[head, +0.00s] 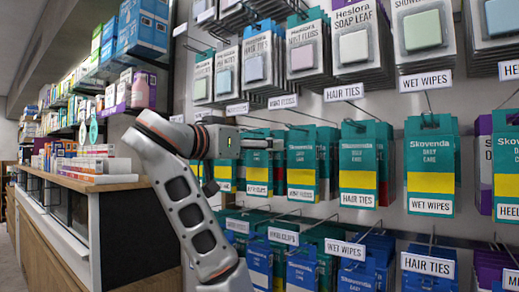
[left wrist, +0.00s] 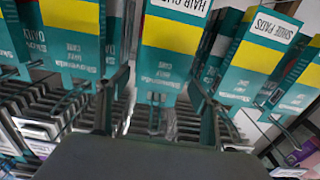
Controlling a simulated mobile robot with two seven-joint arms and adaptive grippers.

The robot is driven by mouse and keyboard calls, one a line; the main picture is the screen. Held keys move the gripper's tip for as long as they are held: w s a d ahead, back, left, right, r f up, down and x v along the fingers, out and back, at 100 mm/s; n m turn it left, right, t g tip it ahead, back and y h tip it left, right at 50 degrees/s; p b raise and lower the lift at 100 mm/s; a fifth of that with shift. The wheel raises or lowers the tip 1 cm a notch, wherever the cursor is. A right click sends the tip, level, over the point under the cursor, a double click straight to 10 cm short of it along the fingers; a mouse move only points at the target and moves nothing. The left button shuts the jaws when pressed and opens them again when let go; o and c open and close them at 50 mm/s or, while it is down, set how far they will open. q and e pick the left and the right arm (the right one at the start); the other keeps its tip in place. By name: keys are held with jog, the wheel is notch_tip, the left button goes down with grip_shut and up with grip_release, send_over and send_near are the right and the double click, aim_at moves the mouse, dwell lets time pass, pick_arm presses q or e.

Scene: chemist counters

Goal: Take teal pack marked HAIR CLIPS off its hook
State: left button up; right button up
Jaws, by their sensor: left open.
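The teal pack marked HAIR CLIPS (left wrist: 170,55), with a yellow band and white label, hangs in the middle of the left wrist view, which is upside down. The end of its label is cut off by the frame. My left gripper (left wrist: 160,90) is open, with one finger at each side of the pack's top end; I cannot tell whether they touch it. In the head view my left gripper (head: 272,145) is at the top of a teal pack (head: 258,172) on the middle row. The label there is too small to read surely. My right gripper is not in view.
A teal SHOE PADS pack (left wrist: 245,55) hangs close beside it, and another teal pack (left wrist: 75,40) is on the other side. In the head view, a WET WIPES pack (head: 430,165) hangs further right. White packs hang above, blue packs below. A wooden counter (head: 85,182) stands at left.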

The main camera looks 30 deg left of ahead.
pick_arm(q)
jog(key=shift+w, duration=0.5)
jog(key=c, duration=1.1)
jog(key=shift+c, duration=0.6)
jog(key=shift+r, duration=0.1)
jog(key=shift+d+r+p, duration=0.1)
jog(key=shift+r+p, duration=0.2)
jog(key=shift+s, duration=0.1)
